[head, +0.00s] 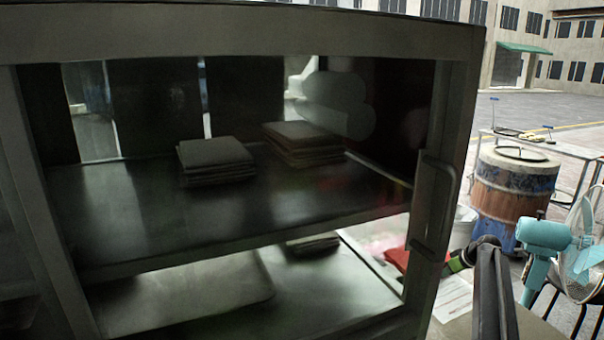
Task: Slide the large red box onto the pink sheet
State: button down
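A red thing, likely the large red box (398,259), shows low at the right, partly hidden behind the door frame and handle of a cabinet. A pale pink patch (382,243), possibly the pink sheet, shows through the glass just left of it. I cannot tell whether the two touch or overlap. My dark arm comes up at the lower right and bends left toward the red thing. My gripper (452,267), near a green band, is at the right side of the red thing. Its fingertips are hidden or too small to make out, so its opening and any contact cannot be told.
A large glass-fronted cabinet (250,30) with stacked flat slabs (215,160) fills the left and middle, blocking much of the view. A teal fan (545,240) and a rusty blue barrel (515,190) stand at right. A white printed paper (453,298) lies below my gripper.

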jog(key=shift+w+a, duration=0.3)
jog(key=shift+w, duration=0.35)
jog(key=shift+w+a, duration=0.25)
jog(key=shift+w, duration=0.45)
jog(key=shift+w+a, duration=0.4)
jog(key=shift+w, duration=0.5)
jog(key=shift+w+a, duration=0.35)
jog(key=shift+w, duration=0.6)
jog(key=shift+w+a, duration=0.35)
jog(key=shift+w, duration=0.25)
jog(key=shift+s, duration=0.1)
